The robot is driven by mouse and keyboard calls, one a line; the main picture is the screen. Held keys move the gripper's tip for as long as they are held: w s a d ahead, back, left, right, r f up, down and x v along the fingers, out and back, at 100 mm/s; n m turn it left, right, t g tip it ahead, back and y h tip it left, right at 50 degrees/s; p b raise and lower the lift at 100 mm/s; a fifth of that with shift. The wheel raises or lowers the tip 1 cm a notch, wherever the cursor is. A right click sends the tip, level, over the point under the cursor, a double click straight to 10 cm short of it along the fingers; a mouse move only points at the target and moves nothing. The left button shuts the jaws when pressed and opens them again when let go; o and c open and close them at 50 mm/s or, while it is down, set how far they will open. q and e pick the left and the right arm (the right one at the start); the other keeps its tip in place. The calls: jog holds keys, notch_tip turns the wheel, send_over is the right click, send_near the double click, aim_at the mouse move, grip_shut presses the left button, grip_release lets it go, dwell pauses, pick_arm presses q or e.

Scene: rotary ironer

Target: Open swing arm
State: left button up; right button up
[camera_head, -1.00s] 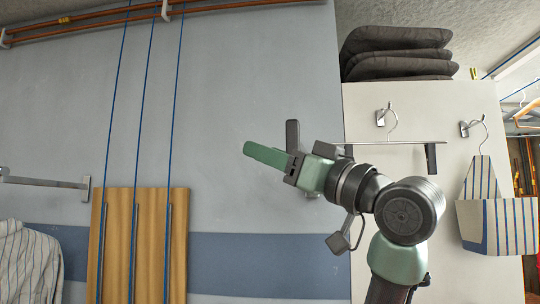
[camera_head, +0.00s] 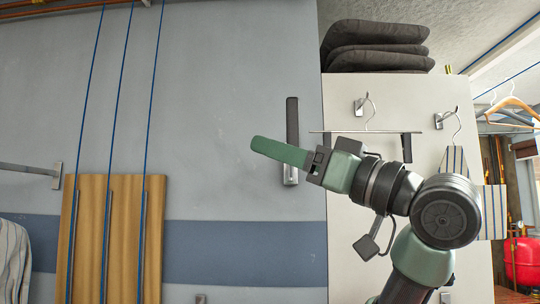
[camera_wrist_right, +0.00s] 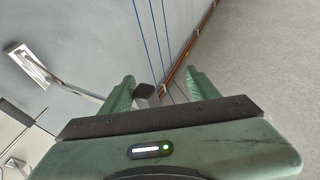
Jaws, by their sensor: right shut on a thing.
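The swing arm (camera_head: 292,118) has a dark upper part and a metal lower end, and stands upright against the grey-blue wall. My right gripper (camera_head: 280,152) crosses in front of its middle, with one green finger pointing left and hiding part of it. In the right wrist view, the two green fingers of my right gripper (camera_wrist_right: 162,92) stand apart, and the dark-ended metal swing arm (camera_wrist_right: 145,90) shows between them, close to the left finger. The gripper is shut on it, though the contact itself is partly hidden. My left gripper is out of view.
Another metal bar (camera_head: 28,168) sticks out from the wall at left, above striped cloth (camera_head: 14,262). A wooden board (camera_head: 88,240) with blue cords leans there. A white panel (camera_head: 345,250) with hooks stands at right, topped by dark cushions (camera_head: 375,48).

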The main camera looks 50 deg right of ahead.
jog(key=shift+s+a, duration=0.15)
jog(key=shift+s, duration=0.25)
jog(key=s+d+f+b, duration=0.3)
jog(key=s+d, duration=0.1)
jog(key=s, duration=0.2)
jog(key=shift+s+d+b, duration=0.35)
jog(key=shift+b, duration=0.05)
dwell(0.3)
